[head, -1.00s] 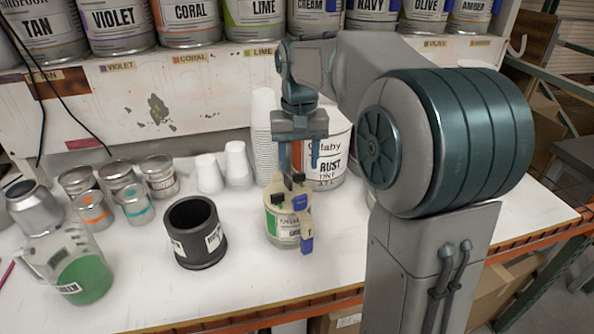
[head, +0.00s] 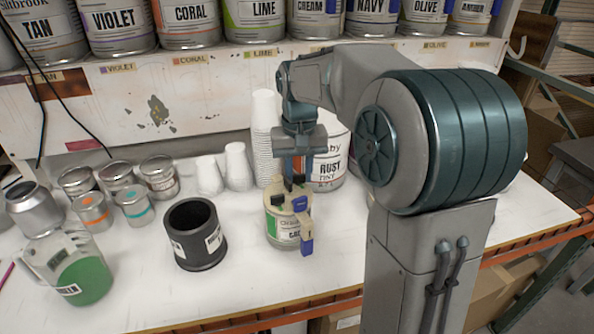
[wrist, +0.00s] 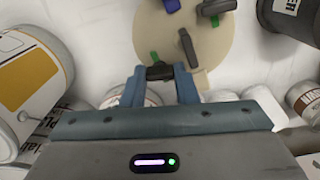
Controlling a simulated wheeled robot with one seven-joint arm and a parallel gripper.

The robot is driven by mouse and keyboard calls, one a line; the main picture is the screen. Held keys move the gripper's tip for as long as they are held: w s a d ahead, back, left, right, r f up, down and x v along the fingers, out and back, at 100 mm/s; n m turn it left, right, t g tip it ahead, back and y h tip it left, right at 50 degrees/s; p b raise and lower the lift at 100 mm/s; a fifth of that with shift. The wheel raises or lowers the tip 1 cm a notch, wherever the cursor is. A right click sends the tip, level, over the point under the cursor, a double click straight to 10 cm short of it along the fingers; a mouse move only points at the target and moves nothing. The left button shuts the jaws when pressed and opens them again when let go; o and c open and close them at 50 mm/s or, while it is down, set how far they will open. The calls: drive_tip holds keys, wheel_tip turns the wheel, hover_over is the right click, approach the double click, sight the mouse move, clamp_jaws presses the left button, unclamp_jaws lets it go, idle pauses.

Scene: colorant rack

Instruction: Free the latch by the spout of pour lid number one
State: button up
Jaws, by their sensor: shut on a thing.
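A cream pour lid (head: 284,197) sits on a small can (head: 282,232) with a green-marked label. Black and blue parts stand on the lid. My gripper (head: 299,175) reaches down over the lid's far edge. In the wrist view my gripper (wrist: 160,74) is shut on a small black latch (wrist: 159,71) at the rim of the lid (wrist: 205,50). A black handle (wrist: 188,48) and green tabs lie close by. I cannot read a number on the lid.
A black canister (head: 195,235) stands left of the can, with a jug of green liquid (head: 82,272) and several small tins further left. Stacked white cups (head: 265,120) and a large RUST can (head: 330,160) stand behind. The front bench strip is clear.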

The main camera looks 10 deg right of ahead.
sight(299, 175)
drive_tip(key=shift+n+p, duration=0.3)
drive_tip(key=shift+n, duration=1)
drive_tip(key=o, duration=1)
drive_tip(key=shift+r, duration=0.2)
wheel_tip(299, 175, up, 8)
drive_tip(key=p, duration=0.6)
drive_tip(key=shift+f+p, duration=0.1)
drive_tip(key=shift+p, duration=0.25)
